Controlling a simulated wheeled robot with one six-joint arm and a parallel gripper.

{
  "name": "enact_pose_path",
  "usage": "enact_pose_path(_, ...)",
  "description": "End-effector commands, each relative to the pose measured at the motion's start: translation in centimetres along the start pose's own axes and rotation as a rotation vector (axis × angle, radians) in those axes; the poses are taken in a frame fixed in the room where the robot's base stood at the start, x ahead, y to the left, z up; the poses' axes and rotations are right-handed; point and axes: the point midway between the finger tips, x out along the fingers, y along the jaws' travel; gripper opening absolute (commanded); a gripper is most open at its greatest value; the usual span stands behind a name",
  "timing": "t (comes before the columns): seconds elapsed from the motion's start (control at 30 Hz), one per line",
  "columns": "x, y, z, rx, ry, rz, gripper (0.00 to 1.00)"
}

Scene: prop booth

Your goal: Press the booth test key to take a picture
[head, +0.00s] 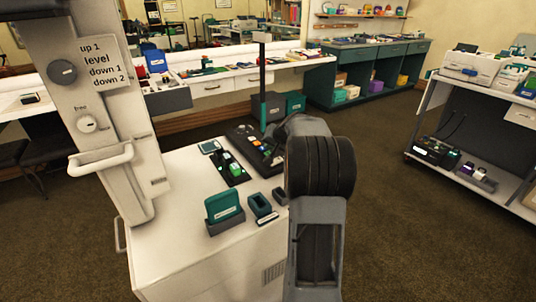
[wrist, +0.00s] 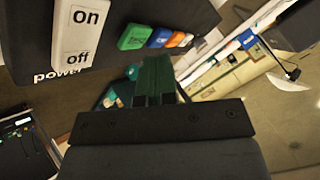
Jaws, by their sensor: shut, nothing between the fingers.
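A black control panel (head: 240,133) with small coloured keys stands on the white counter in the head view. The wrist view shows the panel (wrist: 30,50) close up, with a green key (wrist: 137,37), a blue key (wrist: 160,38), an orange key (wrist: 177,39) and a white key. I cannot read a label on these keys, so I cannot tell which is the test key. My gripper (wrist: 155,62) shows its dark green fingers closed together, empty, with the tips just below the green key in the picture. Contact cannot be told. In the head view my arm hides part of the panel's right side.
A white on/off power switch (wrist: 80,38) sits beside the keys. On the counter (head: 180,190) are a second black unit with green parts (head: 235,170), a teal card in a holder (head: 224,203) and a small dark holder (head: 262,207). A white post with a dial (head: 62,72) rises at left.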

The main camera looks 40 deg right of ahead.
Motion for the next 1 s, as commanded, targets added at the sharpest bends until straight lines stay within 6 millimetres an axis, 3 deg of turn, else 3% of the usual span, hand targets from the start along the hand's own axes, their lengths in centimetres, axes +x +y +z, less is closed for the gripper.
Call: enact_pose_path(1.0, 0.54, 0.39, 0.40, 0.000, 0.000, 0.000, 0.00)
